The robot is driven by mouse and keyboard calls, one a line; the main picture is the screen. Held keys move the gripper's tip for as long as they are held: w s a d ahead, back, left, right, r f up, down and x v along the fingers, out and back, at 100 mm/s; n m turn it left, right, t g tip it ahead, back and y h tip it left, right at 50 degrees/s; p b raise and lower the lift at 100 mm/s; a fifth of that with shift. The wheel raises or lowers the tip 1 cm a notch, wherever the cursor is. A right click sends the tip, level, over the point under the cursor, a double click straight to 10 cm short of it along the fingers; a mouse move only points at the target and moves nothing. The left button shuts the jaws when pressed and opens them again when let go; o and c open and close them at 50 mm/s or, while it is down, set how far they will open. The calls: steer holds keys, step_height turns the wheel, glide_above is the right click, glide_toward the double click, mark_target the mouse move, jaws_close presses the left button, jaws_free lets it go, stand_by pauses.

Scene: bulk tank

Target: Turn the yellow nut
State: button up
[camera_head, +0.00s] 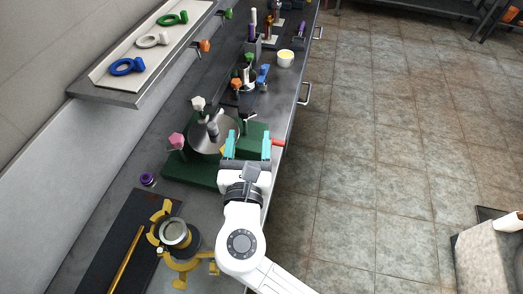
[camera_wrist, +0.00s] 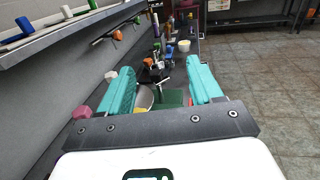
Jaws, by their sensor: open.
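A small yellow piece (camera_head: 222,151), perhaps the yellow nut, shows beside my gripper's left finger in the head view. It is mostly hidden, so its shape and any contact are unclear. It is at a round metal vessel (camera_head: 203,140) on a green base (camera_head: 190,172). A pink knob (camera_head: 176,141) and a white knob (camera_head: 198,103) stand around the vessel. My gripper (camera_head: 248,142) is open over the right side of the base, with teal fingers apart.
A red handle (camera_head: 278,142) projects right of my gripper. A yellow-armed clamp fixture (camera_head: 160,213) stands at the near left of the bench. A wall shelf (camera_head: 100,88) carries blue, white and green ring parts. Bottles and a cup (camera_head: 285,60) stand farther back. Open floor lies right.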

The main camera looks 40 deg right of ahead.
steer(key=shift+s+r, duration=0.35)
steer(key=shift+s, duration=0.35)
steer(key=shift+s+r, duration=0.3)
steer(key=shift+s, duration=0.4)
steer(key=shift+s+r, duration=0.35)
steer(key=shift+s, duration=0.35)
steer(key=s+d+f+m+g+y+b, duration=0.1)
steer(key=s+d+f+m+g, duration=0.15)
steer(key=f+m, duration=0.25)
steer(key=s+d+f+m+g+y, duration=0.2)
steer(key=d+f+m+g, duration=0.15)
steer(key=f+m, duration=0.25)
steer(key=s+d+f+m+g+y+b, duration=0.1)
steer(key=s+d+f+m+g, duration=0.15)
steer(key=d+f+m, duration=0.2)
steer(key=s+a+f+m+g+y+b, duration=0.1)
steer(key=s+a+f+m+g+y, duration=0.3)
steer(key=m, duration=0.9)
steer(key=s+f+y, duration=0.3)
steer(key=s+f, duration=0.2)
steer(key=f, duration=0.1)
steer(key=shift+s+f+y, duration=0.15)
steer(key=shift+s+y, duration=0.05)
steer(key=shift+y, duration=0.2)
